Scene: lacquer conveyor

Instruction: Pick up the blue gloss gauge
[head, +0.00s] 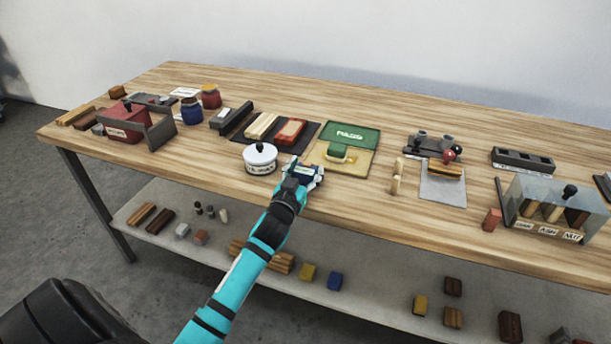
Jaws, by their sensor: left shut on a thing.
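The blue gloss gauge (308,173) is a small dark blue block near the front edge of the wooden table, right of the white lidded pot. My left gripper (303,174) is shut on it, reaching in from the front with its teal arm below. The gripper covers much of the gauge, and I cannot tell whether the gauge touches the tabletop or is slightly raised. My right gripper is not in view.
The white pot (260,158) stands close on the left. A green and tan PASS board (357,165) lies close on the right. A dark mat (247,134) with blocks is behind. A glass-fronted case (553,212) stands far right. A lower shelf (372,297) holds loose blocks.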

